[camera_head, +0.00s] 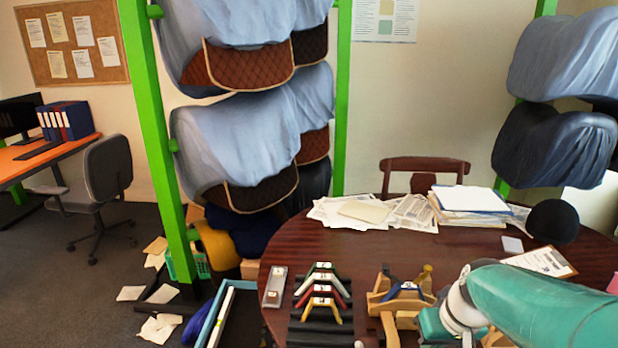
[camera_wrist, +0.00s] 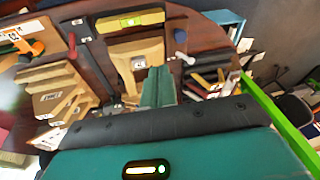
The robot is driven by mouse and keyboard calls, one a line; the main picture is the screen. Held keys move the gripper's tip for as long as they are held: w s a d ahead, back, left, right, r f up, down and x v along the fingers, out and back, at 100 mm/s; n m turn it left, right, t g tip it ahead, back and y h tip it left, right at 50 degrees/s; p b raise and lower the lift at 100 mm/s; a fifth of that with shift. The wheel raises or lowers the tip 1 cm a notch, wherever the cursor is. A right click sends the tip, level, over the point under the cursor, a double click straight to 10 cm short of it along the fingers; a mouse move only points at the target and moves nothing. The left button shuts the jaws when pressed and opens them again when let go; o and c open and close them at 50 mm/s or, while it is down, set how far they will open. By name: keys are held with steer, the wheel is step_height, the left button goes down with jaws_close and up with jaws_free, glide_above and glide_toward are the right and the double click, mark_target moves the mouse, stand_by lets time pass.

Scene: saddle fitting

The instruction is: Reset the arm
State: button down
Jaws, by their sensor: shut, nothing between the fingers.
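My arm reaches in from the right edge in the head view, teal with a white joint. My gripper (camera_wrist: 157,86) shows in the wrist view as teal fingers held together with nothing between them. It is above the table, near a wooden stand (camera_wrist: 138,60). In the head view the gripper end is low in the picture and mostly cut off, beside the wooden stand with a blue piece (camera_head: 404,291).
The round dark table (camera_head: 290,245) holds a rack of coloured angled pieces (camera_head: 320,290), a grey strip (camera_head: 274,288), paper stacks (camera_head: 470,203), a clipboard (camera_head: 541,262) and a black dome (camera_head: 553,221). Green posts (camera_head: 150,120) with draped saddles stand behind.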

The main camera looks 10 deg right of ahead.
steer(key=s+a+r+t, duration=0.1)
steer(key=s+a+r, duration=0.2)
steer(key=a, duration=0.4)
steer(key=s+a+r+n+t+h, duration=0.1)
steer(key=s+a+r+t, duration=0.1)
steer(key=a+r, duration=0.4)
steer(key=shift+s+a+r, duration=0.3)
steer(key=shift+s+a, duration=0.15)
steer(key=shift+s, duration=0.15)
steer(key=shift+d, duration=0.15)
